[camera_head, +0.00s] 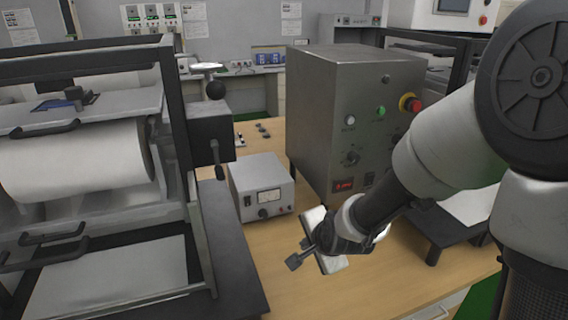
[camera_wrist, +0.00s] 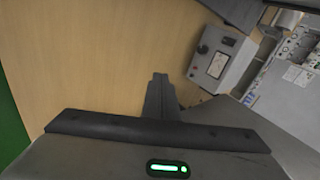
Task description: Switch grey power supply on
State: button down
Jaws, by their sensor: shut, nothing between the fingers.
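The grey power supply (camera_head: 261,187) is a small box with a meter and knobs on its front. It stands on the wooden table between the roller machine and the large grey control box. In the wrist view the power supply (camera_wrist: 222,60) is at the upper right, turned on its side, with its meter and dark knobs showing. My gripper (camera_head: 294,262) is in front of the power supply, to its lower right, above the table and apart from it. In the wrist view my gripper (camera_wrist: 158,80) is shut and empty. The switch position is too small to tell.
A large grey control box (camera_head: 330,110) with a red button and green light stands behind and right of my gripper. A roller machine (camera_head: 85,160) with a dark frame fills the left. The wooden table (camera_head: 300,295) is clear in front of the power supply.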

jog(key=w+a+m+t+y+p, duration=0.2)
jog(key=w+a+m+t+p, duration=0.2)
jog(key=a+m, duration=0.8)
jog(key=w+m+p, duration=0.1)
jog(key=m+p, duration=0.1)
jog(key=m, duration=0.5)
jog(key=shift+w+r+y, duration=0.2)
jog(key=shift+y, duration=0.1)
send_near(248, 205)
jog(key=f+x, duration=0.1)
jog(key=x, duration=0.4)
jog(key=shift+w+a+r, duration=0.1)
jog(key=shift+w+a, duration=0.15)
jog(key=shift+w, duration=0.2)
